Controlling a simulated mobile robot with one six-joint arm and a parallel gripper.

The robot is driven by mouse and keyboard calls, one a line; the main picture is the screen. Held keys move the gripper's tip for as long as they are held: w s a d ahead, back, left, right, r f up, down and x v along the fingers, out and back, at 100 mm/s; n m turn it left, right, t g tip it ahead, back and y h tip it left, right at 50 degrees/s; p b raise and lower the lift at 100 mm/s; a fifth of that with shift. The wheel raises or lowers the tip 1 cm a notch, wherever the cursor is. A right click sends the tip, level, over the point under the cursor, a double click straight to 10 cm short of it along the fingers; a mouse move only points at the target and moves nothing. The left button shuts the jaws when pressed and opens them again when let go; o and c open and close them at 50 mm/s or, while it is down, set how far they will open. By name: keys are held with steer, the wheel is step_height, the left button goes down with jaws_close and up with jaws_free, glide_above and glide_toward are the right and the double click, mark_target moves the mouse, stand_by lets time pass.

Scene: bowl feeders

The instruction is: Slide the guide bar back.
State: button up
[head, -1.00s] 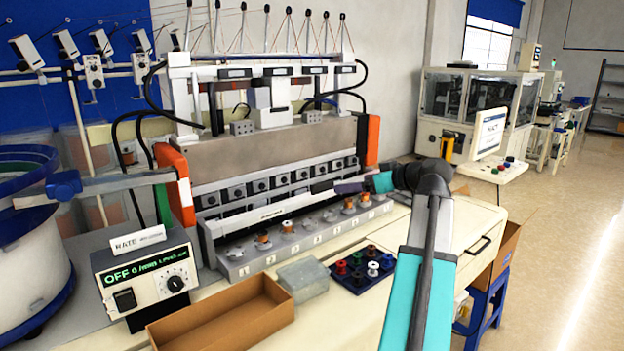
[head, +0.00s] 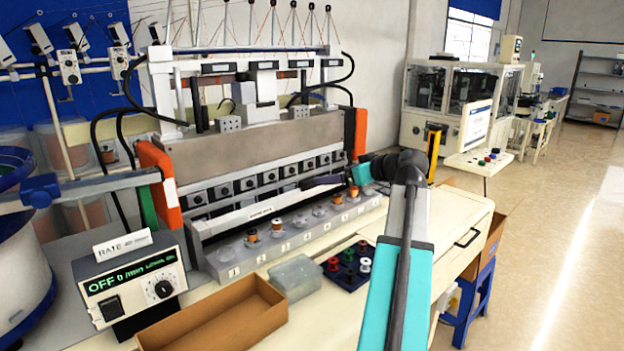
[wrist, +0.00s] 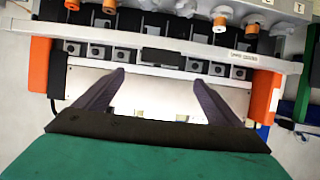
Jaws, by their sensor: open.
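The guide bar (head: 240,217) is a long pale bar with a small label. It runs across the front of the winding machine, behind the row of numbered bobbin seats. In the wrist view the bar (wrist: 205,47) crosses the upper picture, with a dark block (wrist: 162,57) near its middle. My gripper (head: 305,184) reaches in from the right, close to the bar's right part. In the wrist view my gripper (wrist: 160,76) has its two dark fingers spread apart, with nothing between them. Their tips lie just below the dark block; I cannot tell whether they touch anything.
Orange end posts (head: 160,185) flank the machine. Bobbins stand on the numbered block (head: 290,237) in front of the bar. A blue tray (head: 340,279) of coloured bobbins, a clear box (head: 296,277) and a cardboard box (head: 212,322) stand nearer. A control box (head: 132,285) reads OFF.

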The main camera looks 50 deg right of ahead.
mark_target(312, 178)
steer(key=p+x, duration=0.3)
steer(key=x, duration=0.9)
steer(key=shift+w, duration=0.2)
